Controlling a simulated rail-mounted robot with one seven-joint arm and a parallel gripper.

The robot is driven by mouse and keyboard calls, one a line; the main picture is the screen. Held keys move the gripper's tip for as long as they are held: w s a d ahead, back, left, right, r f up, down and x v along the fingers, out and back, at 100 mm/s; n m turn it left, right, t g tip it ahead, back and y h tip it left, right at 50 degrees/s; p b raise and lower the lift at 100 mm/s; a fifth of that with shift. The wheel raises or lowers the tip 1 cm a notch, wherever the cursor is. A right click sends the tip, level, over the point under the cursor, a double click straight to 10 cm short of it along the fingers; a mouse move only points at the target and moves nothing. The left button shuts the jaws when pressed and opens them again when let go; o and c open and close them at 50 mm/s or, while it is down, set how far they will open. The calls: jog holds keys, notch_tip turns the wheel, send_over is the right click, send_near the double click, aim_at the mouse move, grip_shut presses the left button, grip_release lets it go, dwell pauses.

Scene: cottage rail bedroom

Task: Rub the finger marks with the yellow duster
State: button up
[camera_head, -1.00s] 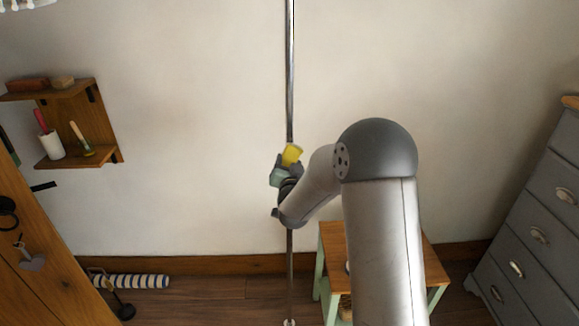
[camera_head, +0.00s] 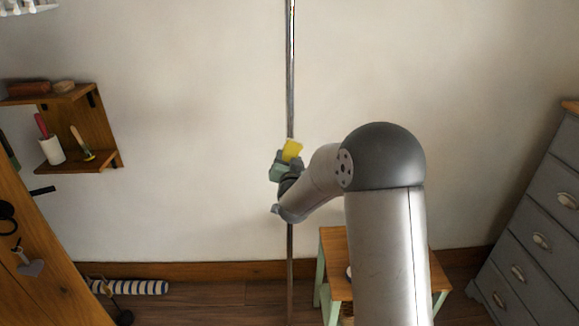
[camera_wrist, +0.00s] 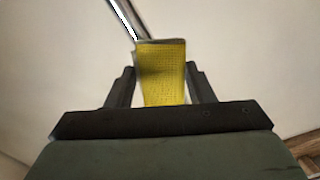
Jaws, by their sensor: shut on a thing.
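The yellow duster (camera_head: 292,151) is held up at the end of my arm in the head view, in front of the metal pole. In the wrist view the duster (camera_wrist: 162,72) stands between the two dark fingers, with a woven face towards the camera. My gripper (camera_head: 287,164) is shut on it; it also fills the lower part of the wrist view (camera_wrist: 160,92). I cannot make out finger marks in either view. Whether the duster touches the pole (camera_head: 291,70) cannot be told.
A wooden wall shelf (camera_head: 85,158) with a white pot and brushes is at the left. A small table (camera_head: 333,262) with green legs stands low behind my arm. A grey chest of drawers (camera_head: 535,225) is at the right. The pale wall between is bare.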

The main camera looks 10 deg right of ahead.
aim_at(289, 130)
jog(key=shift+w+r, duration=0.1)
jog(key=shift+r, duration=3.9)
jog(key=shift+b, duration=0.55)
notch_tip(289, 130, down, 11)
jog(key=b, duration=1.3)
jog(key=shift+r, duration=0.2)
jog(key=shift+s+a+b, duration=0.2)
jog(key=shift+s+b, duration=0.55)
jog(key=shift+s, duration=0.7)
jog(key=shift+s+a+b, duration=0.15)
jog(key=shift+s+b, duration=0.6)
jog(key=shift+s, duration=0.7)
jog(key=shift+s, duration=0.1)
jog(key=shift+s+a+b, duration=0.2)
jog(key=shift+s+b, duration=0.65)
jog(key=shift+s, duration=0.55)
